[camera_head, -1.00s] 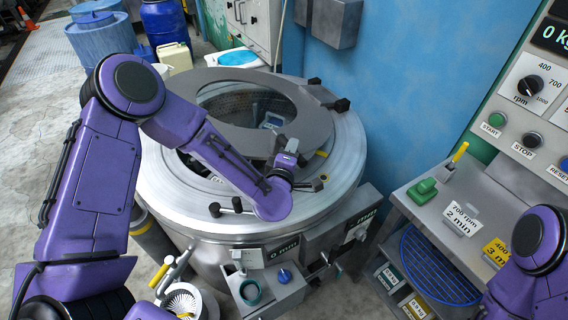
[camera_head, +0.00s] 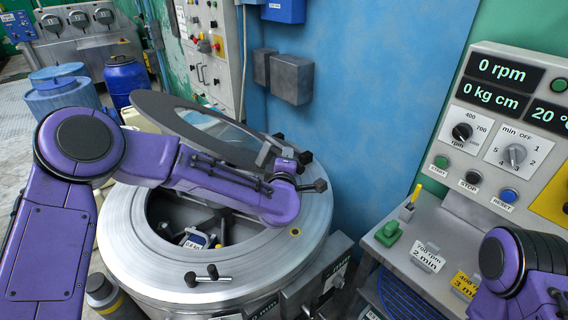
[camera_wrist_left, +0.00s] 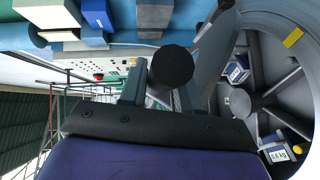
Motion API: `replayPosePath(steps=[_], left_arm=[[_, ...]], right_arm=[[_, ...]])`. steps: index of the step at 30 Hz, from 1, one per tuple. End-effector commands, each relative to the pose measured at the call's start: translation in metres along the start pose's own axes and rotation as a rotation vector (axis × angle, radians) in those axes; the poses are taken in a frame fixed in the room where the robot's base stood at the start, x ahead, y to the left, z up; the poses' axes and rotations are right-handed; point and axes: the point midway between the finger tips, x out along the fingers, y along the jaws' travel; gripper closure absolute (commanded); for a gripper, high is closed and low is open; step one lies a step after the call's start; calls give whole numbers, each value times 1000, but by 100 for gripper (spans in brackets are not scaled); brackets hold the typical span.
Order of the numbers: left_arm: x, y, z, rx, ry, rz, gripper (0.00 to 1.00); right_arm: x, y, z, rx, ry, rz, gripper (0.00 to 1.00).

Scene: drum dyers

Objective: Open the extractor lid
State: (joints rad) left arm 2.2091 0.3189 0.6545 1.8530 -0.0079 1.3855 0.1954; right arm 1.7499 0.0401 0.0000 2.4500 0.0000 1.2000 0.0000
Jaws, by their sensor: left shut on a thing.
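The extractor (camera_head: 135,262) is a round steel drum in the middle of the head view. Its grey ring-shaped lid (camera_head: 160,108), with a clear window, stands tilted up, raised off the drum. My left gripper (camera_head: 297,163) is at the lid's right side, shut on the lid handle. The handle's round black end (camera_wrist_left: 172,66) shows between the fingers in the left wrist view. Inside the open drum are dark spokes and a small labelled block (camera_head: 195,238). My left forearm hides part of the lid and opening. My right arm shows at the lower right, its gripper out of view.
A black-knobbed latch (camera_head: 206,276) lies on the drum's front rim. A control panel (camera_head: 500,130) and a shelf with a green block (camera_head: 388,232) stand at the right. The blue wall (camera_head: 345,100) and grey boxes (camera_head: 291,80) are behind. Blue barrels (camera_head: 125,78) stand at the back left.

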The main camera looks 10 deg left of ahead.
Motion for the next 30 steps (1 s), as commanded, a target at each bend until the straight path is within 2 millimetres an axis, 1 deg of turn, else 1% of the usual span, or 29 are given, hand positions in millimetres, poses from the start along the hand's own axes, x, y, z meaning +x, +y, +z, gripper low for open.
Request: replayPosePath(steps=[4, 5, 6, 7, 14, 17, 20, 24, 27, 30], left_arm=[[0, 0, 0, -1, -1, 1, 100], [0, 0, 0, -1, -1, 1, 62], [0, 0, 0, 0, -1, 1, 49], [0, 0, 0, 0, -1, 1, 47], [0, -1, 0, 1, -1, 0, 47], [-6, -2, 1, 1, -1, 1, 47], [-24, -4, 1, 2, -3, 3, 47], [-59, -5, 1, 1, -3, 3, 47], [-81, -4, 1, 2, -2, 3, 47], [-96, -2, 1, 0, -2, 2, 47]], right_arm=[[0, 0, 0, 0, 0, 0, 100], [0, 0, 0, 0, 0, 0, 100], [0, 0, 0, 0, 0, 0, 100], [0, 0, 0, 0, 0, 0, 100], [0, 0, 0, 0, 0, 0, 100], [5, 0, 2, 0, 0, 0, 100], [15, -1, 6, 0, 0, 0, 100], [30, -3, 12, 0, 0, 0, 100], [37, -3, 15, 0, 0, 0, 100], [41, -4, 17, 0, 0, 0, 100]])
